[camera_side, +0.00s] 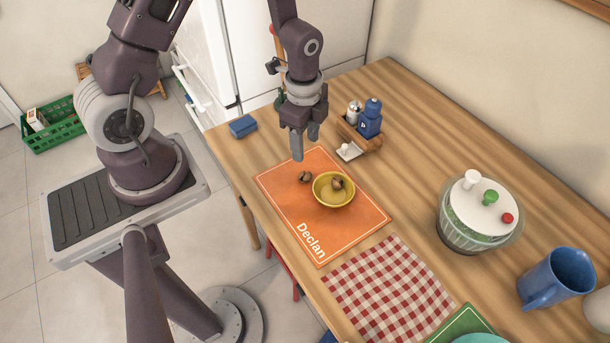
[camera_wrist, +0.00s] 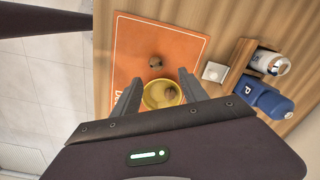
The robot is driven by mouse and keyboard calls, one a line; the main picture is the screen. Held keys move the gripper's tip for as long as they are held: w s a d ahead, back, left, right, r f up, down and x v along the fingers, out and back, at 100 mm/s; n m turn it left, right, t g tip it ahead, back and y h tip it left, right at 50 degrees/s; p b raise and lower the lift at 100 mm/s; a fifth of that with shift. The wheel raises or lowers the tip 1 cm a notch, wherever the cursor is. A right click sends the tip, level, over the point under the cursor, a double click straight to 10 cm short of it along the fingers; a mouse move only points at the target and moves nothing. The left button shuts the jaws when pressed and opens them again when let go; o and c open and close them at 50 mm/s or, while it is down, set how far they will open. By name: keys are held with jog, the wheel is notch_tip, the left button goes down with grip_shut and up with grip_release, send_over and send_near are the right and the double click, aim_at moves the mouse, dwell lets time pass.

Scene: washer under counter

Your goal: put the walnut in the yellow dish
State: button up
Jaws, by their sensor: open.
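A yellow dish (camera_side: 334,190) stands on an orange placemat (camera_side: 277,179) marked "Declan". My gripper (camera_side: 306,146) is open and empty, above the mat's far edge. Its fingers (camera_wrist: 187,88) hide part of the dish in the wrist view.
A wooden caddy (camera_side: 358,136) with a blue bottle (camera_side: 369,118) and a shaker stands right of my gripper. A blue box (camera_side: 242,126) is at the left. A salad spinner (camera_side: 480,214), a blue mug (camera_side: 556,279) and a checked cloth (camera_side: 388,291) lie nearer.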

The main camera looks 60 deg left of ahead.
aim_at(305, 173)
jog(key=shift+m, duration=0.4)
jog(key=f, duration=0.9)
jog(key=shift+s+d+f, duration=0.2)
jog(key=shift+d+f, duration=0.05)
jog(key=shift+f, duration=0.1)
grip_shut()
